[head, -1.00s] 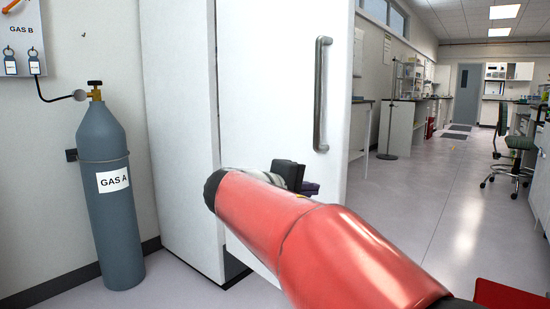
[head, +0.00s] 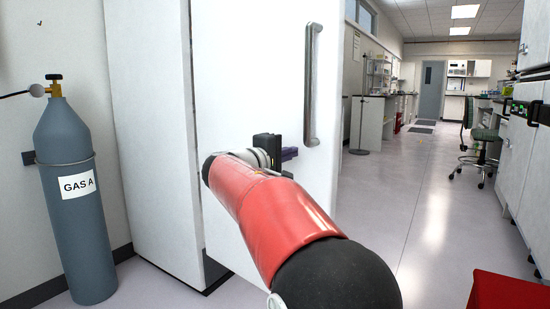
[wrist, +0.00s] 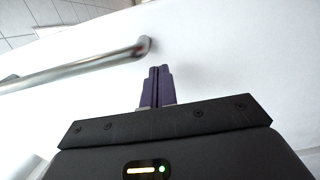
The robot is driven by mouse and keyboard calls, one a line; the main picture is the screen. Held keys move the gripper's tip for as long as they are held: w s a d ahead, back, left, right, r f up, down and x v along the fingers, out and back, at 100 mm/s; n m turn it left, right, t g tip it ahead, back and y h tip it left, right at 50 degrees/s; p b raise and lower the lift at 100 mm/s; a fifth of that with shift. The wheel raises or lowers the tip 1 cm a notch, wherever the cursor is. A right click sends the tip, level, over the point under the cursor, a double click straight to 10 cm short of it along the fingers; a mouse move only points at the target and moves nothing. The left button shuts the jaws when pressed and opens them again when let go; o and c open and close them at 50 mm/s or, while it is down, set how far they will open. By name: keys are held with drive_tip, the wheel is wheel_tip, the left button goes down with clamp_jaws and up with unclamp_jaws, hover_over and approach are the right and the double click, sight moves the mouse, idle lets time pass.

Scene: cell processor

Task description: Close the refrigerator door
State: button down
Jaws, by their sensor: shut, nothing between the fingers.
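The white refrigerator door (head: 245,60) stands in the middle of the head view, at an angle to the white refrigerator body (head: 150,130) on its left. Its upright metal handle (head: 312,85) is near the door's right edge. My gripper (head: 290,153) is in front of the door, just below and left of the handle's lower end. In the wrist view its purple fingers (wrist: 158,75) are together and empty, pointing at the white door surface. The handle (wrist: 80,66) lies apart from them, up and left. Whether the fingertips touch the door I cannot tell.
A grey gas cylinder (head: 68,190) labelled GAS A stands at the wall on the left. Grey cabinets (head: 520,130) line the right, with a green chair (head: 485,140) beyond. A red object (head: 505,290) is at the bottom right. The aisle floor (head: 420,210) is clear.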

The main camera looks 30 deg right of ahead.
sight(302, 150)
drive_tip(key=shift+x, duration=2.65)
